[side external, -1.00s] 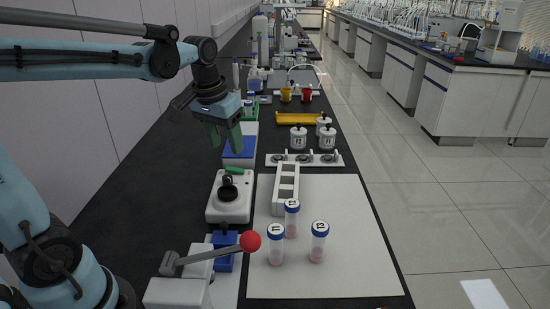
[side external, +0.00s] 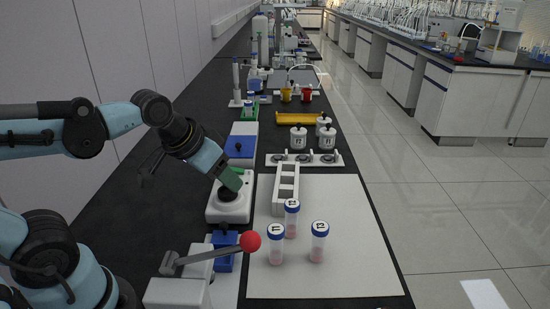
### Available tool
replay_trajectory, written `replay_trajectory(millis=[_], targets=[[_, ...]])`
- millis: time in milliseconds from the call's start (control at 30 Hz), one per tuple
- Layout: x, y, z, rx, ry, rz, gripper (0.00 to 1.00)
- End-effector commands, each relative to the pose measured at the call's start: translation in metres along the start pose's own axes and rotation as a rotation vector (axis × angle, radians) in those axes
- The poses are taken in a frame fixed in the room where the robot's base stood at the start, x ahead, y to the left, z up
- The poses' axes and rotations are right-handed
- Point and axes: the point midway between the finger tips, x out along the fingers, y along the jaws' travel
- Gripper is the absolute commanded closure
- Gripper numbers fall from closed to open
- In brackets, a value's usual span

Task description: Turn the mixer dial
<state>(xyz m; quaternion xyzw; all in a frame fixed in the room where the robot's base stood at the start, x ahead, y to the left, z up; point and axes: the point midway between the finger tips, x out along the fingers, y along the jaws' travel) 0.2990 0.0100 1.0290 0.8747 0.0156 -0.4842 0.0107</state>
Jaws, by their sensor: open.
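A white mixer (side external: 214,212) with a black round cup on top (side external: 228,194) stands on the dark bench, left of the pale mat. I cannot clearly make out its dial; the back of the mixer's top is partly hidden behind my gripper. My gripper (side external: 234,181) has green fingers and is open and empty. It is tilted down to the right, with its fingertips just above the back of the mixer's top, near the black cup. Whether it touches the mixer cannot be told.
A lever with a red ball (side external: 250,241) stands in front of the mixer. Several blue-capped tubes (side external: 319,240) and a white rack (side external: 286,188) are on the mat (side external: 350,270). A blue-topped device (side external: 240,147) stands behind the mixer. The mat's right front is clear.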

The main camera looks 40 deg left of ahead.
Motion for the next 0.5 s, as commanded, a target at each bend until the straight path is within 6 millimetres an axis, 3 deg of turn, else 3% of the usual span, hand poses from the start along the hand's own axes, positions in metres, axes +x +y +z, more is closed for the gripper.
replay_trajectory(millis=[500], targets=[[0.0029, 0.0089, 0.0127, 0.033, 0.059, 0.017, 0.45]])
